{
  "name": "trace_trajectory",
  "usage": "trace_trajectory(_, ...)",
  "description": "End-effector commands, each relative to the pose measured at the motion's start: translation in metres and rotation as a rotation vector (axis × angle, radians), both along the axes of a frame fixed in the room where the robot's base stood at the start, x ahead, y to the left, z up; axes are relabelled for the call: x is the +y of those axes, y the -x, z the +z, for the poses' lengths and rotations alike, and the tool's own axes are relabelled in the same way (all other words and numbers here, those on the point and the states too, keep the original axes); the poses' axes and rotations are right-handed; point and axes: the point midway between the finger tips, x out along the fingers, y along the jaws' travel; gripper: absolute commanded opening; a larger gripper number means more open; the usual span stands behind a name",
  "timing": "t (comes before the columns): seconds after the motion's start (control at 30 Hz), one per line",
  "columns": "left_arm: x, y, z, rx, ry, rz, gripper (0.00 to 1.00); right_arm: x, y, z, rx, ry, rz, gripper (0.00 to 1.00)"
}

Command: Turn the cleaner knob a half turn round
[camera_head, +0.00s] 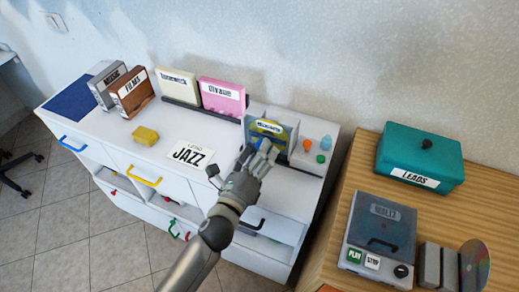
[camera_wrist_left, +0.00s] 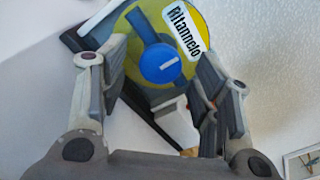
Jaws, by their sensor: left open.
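The cleaner (camera_head: 282,130) is a grey unit with a yellow disc face, on the right part of the white cabinet. Its round blue knob (camera_wrist_left: 160,63) has a raised bar and shows in the left wrist view against the yellow disc, beside a white label. My left gripper (camera_head: 262,152) is in front of the cleaner and hides part of it in the head view. In the left wrist view its fingers (camera_wrist_left: 162,78) are open, one on each side of the knob. I cannot tell whether they touch it. My right gripper is not in view.
A white panel with orange and green buttons (camera_head: 320,158) is right of the cleaner. A JAZZ card (camera_head: 190,154) and a yellow block (camera_head: 145,135) lie to the left. Pink (camera_head: 222,97) and cream boxes stand behind. A wooden table (camera_head: 335,225) holds a teal box (camera_head: 420,155) and a grey player (camera_head: 380,228).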

Motion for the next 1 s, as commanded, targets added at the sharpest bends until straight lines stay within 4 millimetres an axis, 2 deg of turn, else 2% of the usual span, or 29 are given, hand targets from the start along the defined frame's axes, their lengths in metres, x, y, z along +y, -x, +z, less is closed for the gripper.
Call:
trace_trajectory(0.13, -0.0038, -0.0076, 0.0003, 0.000, 0.001, -0.001, 0.58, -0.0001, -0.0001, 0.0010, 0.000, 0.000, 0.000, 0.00)
trace_trajectory(0.4, -0.0040, -0.0085, 0.0001, -0.001, 0.000, -0.001, 0.58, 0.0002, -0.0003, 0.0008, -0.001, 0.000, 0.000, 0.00)
trace_trajectory(0.77, -0.0037, -0.0083, 0.0001, 0.000, 0.000, 0.000, 0.12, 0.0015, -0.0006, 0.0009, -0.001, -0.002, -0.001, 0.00)
trace_trajectory(1.0, -0.0036, -0.0084, 0.0006, -0.009, -0.021, 0.000, 0.12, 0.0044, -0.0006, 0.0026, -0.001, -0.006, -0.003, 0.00)
